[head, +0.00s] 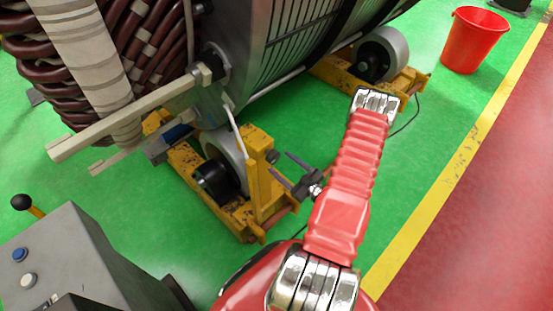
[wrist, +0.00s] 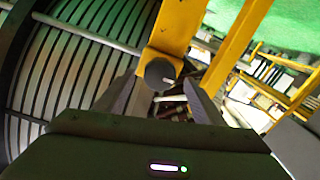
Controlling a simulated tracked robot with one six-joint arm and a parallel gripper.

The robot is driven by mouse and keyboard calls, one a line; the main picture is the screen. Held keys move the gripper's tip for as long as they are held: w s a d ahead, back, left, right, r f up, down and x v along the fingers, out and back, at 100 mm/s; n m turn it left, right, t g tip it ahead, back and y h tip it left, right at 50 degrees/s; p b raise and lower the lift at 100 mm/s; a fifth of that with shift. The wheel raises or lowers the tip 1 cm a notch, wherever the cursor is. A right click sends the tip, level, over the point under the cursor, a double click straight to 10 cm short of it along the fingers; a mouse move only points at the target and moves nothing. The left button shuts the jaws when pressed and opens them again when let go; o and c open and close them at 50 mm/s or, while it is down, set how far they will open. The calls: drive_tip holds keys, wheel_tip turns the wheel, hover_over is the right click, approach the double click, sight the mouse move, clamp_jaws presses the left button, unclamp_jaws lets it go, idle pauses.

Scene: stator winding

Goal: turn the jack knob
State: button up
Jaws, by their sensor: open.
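The jack knob is a small dark round knob (head: 272,156) on the upright of the yellow roller stand (head: 262,190) in the head view. In the wrist view the knob (wrist: 159,72) shows as a dark grey disc on the yellow bracket. My gripper (head: 280,163) is at the end of my red arm, its two dark fingers pointing at the stand. In the wrist view my gripper (wrist: 161,82) is open, with one finger on each side of the knob. I cannot tell whether either finger touches it.
The large stator (head: 270,65) rests on rollers behind the stand. A pale beam (head: 120,120) juts out to the left. A grey control box (head: 60,260) is at the lower left. A red bucket (head: 473,40) stands at the upper right. Green floor (head: 430,150) to the right is mostly clear.

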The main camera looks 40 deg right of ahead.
sight(276, 159)
drive_tip(key=shift+w, duration=2)
drive_tip(key=shift+c, duration=0.2)
